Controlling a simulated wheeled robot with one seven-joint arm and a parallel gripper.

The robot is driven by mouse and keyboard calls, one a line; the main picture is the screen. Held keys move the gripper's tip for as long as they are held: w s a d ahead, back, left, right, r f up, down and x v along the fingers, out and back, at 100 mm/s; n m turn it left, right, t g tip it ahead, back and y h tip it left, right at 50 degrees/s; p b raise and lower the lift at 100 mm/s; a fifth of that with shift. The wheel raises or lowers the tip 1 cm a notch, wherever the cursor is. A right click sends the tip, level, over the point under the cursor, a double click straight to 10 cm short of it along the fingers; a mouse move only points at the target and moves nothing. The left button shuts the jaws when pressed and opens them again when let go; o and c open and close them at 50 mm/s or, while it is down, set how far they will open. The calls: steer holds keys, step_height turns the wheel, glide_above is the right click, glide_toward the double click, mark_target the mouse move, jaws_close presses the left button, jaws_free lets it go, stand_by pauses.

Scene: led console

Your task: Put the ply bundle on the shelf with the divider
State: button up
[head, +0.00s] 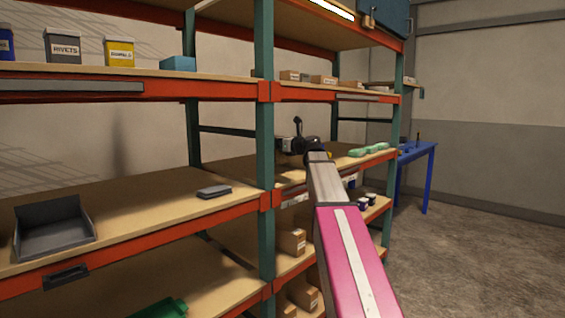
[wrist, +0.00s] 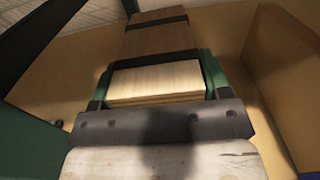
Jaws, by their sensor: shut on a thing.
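The ply bundle (wrist: 153,82) is a stack of light wooden sheets with dark bands across it. My gripper (wrist: 157,75) is shut on it, with a green finger along each side in the wrist view. The bundle points away from the wrist, over a tan surface. In the head view my gripper (head: 299,142) is a small dark shape at the end of my arm, in front of the right-hand bay at middle shelf height; the bundle cannot be made out there. A brown upright panel (wrist: 285,85) stands right of the bundle; I cannot tell whether it is the divider.
A green rack post (head: 265,130) stands left of my arm. The middle shelf holds a grey tray (head: 55,238), a flat grey item (head: 214,191) and green pieces (head: 368,150). Boxes (head: 292,241) sit below. A blue table (head: 417,155) stands right; the floor in front is clear.

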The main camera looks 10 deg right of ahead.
mark_target(280, 158)
steer(key=shift+f, duration=3.4)
steer(key=o, duration=1.3)
steer(key=shift+f, duration=0.1)
steer(key=shift+s, duration=0.1)
steer(key=v, duration=1.2)
